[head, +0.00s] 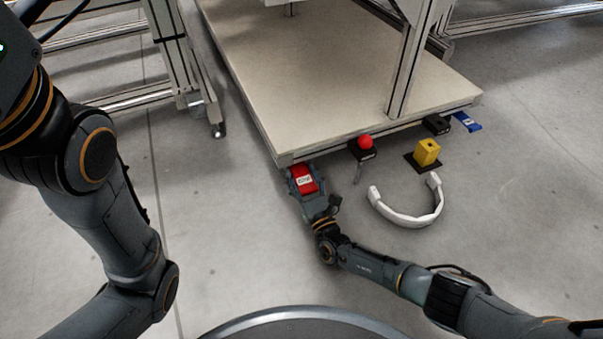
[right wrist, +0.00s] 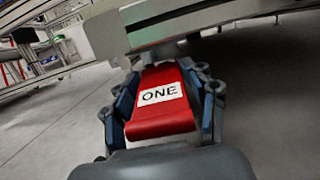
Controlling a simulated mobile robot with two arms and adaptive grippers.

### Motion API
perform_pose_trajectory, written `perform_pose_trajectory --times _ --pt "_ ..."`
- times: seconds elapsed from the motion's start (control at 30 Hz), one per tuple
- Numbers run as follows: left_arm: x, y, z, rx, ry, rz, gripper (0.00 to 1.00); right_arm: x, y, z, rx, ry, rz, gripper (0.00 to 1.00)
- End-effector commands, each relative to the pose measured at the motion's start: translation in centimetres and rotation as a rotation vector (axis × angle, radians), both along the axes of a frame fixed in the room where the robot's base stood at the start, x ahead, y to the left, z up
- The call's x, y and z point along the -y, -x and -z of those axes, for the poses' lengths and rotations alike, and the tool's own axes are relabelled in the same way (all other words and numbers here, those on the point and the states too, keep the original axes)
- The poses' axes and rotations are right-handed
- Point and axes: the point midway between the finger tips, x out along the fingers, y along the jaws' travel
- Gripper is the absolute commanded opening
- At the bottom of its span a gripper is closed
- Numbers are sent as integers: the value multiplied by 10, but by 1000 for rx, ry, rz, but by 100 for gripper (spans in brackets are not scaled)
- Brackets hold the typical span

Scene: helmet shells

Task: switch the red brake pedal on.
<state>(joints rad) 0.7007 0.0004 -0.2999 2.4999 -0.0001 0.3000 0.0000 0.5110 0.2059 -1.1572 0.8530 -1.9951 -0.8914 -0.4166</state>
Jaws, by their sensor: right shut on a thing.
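The red brake pedal (head: 303,179) is at the near left corner of the low platform, close to the floor. It has a white label, reading "ONE" in the right wrist view (right wrist: 160,94). My right gripper (head: 304,178) is at the pedal, with its fingers (right wrist: 163,100) on both sides of it, shut on it. The pedal's mount under the platform is mostly hidden. My left arm comes in at the left of the head view; its gripper is out of the picture.
The beige platform (head: 290,80) has a frame post (head: 408,70). Along its front edge are a red ball knob (head: 366,142), a yellow block (head: 427,151), a blue tab (head: 467,122) and a white curved handle (head: 408,219).

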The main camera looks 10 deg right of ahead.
Motion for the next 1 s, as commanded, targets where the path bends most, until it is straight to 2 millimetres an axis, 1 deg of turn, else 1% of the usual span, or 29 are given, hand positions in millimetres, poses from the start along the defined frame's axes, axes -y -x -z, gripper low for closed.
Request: perform_pose_trajectory --times 0.27,0.3,0.33,0.37,0.63,0.73,0.87,1.0 --pt "0 0 0 0 0 0 0 1 -1 1 -3 1 0 0" --pt "0 0 0 0 0 0 0 1 -1 1 -3 1 0 59" --pt "0 0 0 0 0 0 0 1 -1 1 -3 1 0 65" --pt "0 0 0 0 0 0 0 1 -1 1 -2 1 0 68" --pt "0 -1 0 -4 1 0 0 0 0 0 -1 1 -1 68" --pt "0 -1 0 -6 2 0 0 2 3 2 -2 1 -1 68" --pt "0 -1 0 -3 1 0 0 6 16 5 -3 -1 -1 68" --pt "0 -1 0 -2 0 0 0 13 38 5 -4 1 -2 68"
